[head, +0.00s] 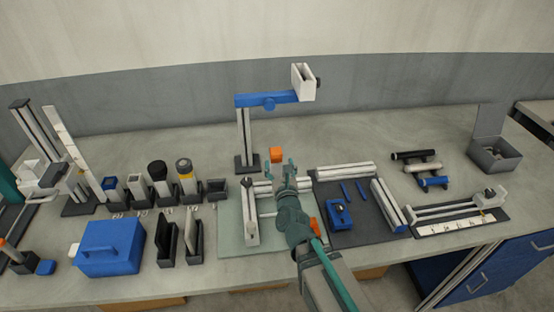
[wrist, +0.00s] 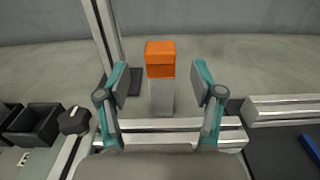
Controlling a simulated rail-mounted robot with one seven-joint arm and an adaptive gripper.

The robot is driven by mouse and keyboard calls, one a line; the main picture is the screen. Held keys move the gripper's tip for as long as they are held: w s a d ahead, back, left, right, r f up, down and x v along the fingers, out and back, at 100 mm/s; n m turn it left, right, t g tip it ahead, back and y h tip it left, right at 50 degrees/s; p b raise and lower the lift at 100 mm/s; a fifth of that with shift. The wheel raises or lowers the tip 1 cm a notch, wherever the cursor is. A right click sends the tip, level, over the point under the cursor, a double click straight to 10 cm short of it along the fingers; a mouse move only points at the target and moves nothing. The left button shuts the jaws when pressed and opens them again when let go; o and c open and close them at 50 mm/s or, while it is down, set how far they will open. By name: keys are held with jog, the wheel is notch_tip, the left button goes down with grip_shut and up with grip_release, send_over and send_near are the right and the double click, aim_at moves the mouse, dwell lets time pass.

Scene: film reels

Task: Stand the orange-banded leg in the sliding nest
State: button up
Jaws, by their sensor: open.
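The orange-banded leg (wrist: 160,95) stands upright in the wrist view, a pale block with an orange upper end. In the head view its orange top (head: 276,154) shows just beyond my gripper (head: 285,173). My gripper is open, and in the wrist view its two fingers (wrist: 160,80) appear to either side of the leg with clear gaps. I cannot tell how far the leg is beyond the fingertips. A pale rail (wrist: 175,137) crosses in front of the leg's foot. I cannot tell for certain which fixture is the sliding nest.
A stand with a blue arm (head: 268,100) rises behind the leg. Several upright posts (head: 160,185) and a blue box (head: 110,247) stand left. A dark tray (head: 345,225), a rail fixture with a scale (head: 458,228) and an open grey bin (head: 495,160) are right.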

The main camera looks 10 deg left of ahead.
jog(key=shift+p+v, duration=0.4)
jog(key=shift+v, duration=0.5)
jog(key=shift+r+p, duration=0.3)
jog(key=shift+p, duration=0.5)
jog(key=shift+s+d+p, duration=0.15)
jog(key=shift+d+p, duration=0.05)
jog(key=shift+p, duration=1)
jog(key=p+v, duration=0.2)
jog(key=p, duration=0.3)
jog(key=shift+a+f, duration=0.15)
jog(key=shift+o, duration=0.4)
jog(key=shift+f, duration=0.15)
